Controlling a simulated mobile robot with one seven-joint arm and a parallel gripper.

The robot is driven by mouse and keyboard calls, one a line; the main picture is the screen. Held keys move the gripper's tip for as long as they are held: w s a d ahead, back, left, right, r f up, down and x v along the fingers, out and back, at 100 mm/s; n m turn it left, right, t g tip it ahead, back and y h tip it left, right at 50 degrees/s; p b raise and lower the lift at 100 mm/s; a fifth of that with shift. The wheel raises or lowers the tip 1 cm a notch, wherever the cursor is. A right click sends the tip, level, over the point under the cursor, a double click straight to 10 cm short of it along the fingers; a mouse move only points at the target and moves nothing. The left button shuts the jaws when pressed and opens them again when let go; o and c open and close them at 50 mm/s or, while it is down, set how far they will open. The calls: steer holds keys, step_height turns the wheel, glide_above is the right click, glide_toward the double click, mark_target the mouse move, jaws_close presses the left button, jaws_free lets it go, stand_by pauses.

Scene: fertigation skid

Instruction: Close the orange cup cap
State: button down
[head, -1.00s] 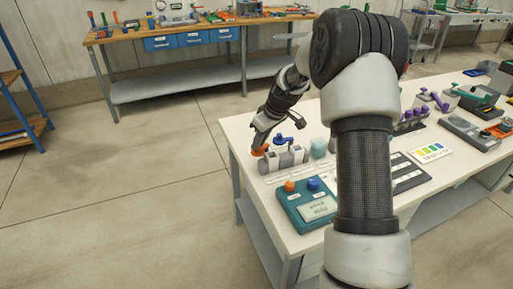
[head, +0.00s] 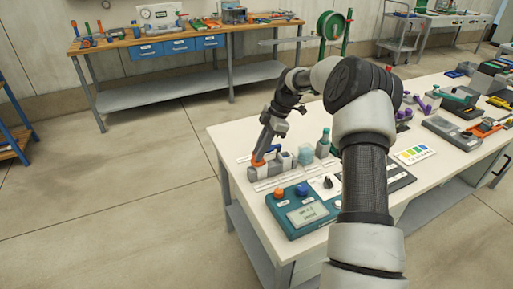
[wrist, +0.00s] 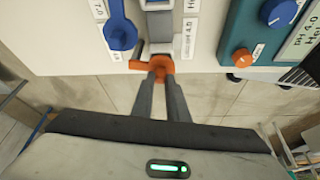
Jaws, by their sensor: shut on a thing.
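The orange cup cap (wrist: 161,68) is in the upper middle of the wrist view, with an orange arm (wrist: 136,56) reaching to its left. My gripper (wrist: 160,80) is shut on the orange cap, a dark finger on each side of it. In the head view the orange cap (head: 257,163) shows at the left end of the row of grey cups, with my gripper (head: 261,155) just above it. The fingers partly hide the cap there. I cannot tell how far the cap is tilted or whether it sits flat on its cup.
A blue cap (wrist: 120,34) is close by on the neighbouring cup. A teal meter (head: 302,213) with an orange knob and a blue knob stands in front of the cups. A teal-capped bottle (head: 323,145) stands to the right. The white table's left edge is near.

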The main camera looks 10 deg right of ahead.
steer(key=shift+w+d+n+g+p, duration=0.1)
steer(key=shift+d+n+g+p, duration=0.35)
steer(key=shift+n, duration=0.75)
steer(key=shift+d, duration=0.1)
steer(key=c, duration=1.7)
jaws_free()
steer(key=p+v, duration=0.4)
steer(key=v, duration=1.3)
steer(key=shift+r, duration=0.15)
